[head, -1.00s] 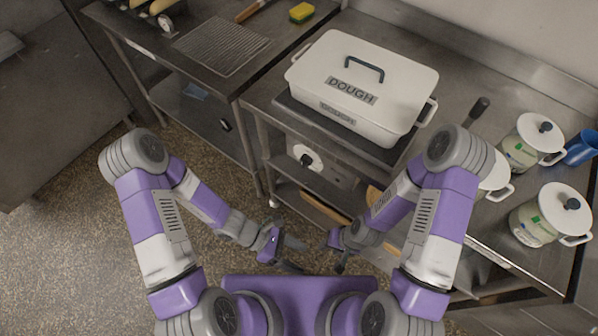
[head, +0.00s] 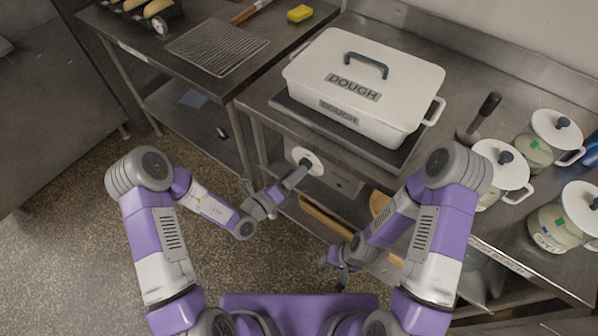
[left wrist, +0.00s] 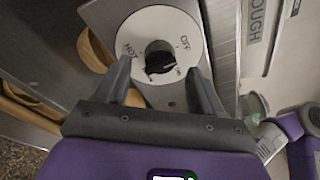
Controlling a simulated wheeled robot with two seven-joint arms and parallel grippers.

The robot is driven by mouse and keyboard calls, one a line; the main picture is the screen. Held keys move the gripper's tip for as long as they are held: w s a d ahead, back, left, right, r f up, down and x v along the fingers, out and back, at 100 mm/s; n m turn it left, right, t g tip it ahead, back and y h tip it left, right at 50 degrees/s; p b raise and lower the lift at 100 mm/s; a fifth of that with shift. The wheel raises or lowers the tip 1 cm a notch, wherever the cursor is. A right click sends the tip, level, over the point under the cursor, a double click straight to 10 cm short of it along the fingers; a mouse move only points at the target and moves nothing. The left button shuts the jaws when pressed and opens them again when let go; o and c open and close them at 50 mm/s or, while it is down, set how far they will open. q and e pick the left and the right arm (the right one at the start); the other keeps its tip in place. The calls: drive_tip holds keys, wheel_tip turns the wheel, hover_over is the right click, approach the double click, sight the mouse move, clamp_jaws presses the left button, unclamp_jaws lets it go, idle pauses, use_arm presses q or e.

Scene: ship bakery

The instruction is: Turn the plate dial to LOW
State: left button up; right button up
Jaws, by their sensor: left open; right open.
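The plate dial (head: 308,159) is a white disc on the front panel below the counter. The left wrist view shows the dial disc (left wrist: 134,31) close up, with a black knob (left wrist: 159,60) at its middle. "HOT" reads at its left and "OFF" at its upper right; a small mark at the lower right is too blurred to read. My left gripper (head: 293,178) is open, its fingers in front of the dial; in the left wrist view they stand either side of the knob, apart from it. My right gripper (head: 340,271) is open, low before the counter.
A white DOUGH box (head: 365,85) stands on a dark plate (head: 402,157) above the dial. Lidded white pots (head: 503,168) and a dark-handled tool (head: 488,106) are at the right. A wire rack (head: 215,47) and sponge (head: 300,14) lie on the left table.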

use_arm(q)
drive_tip(key=shift+x, duration=1.15)
drive_tip(key=c, duration=1)
drive_tip(key=shift+c, duration=0.2)
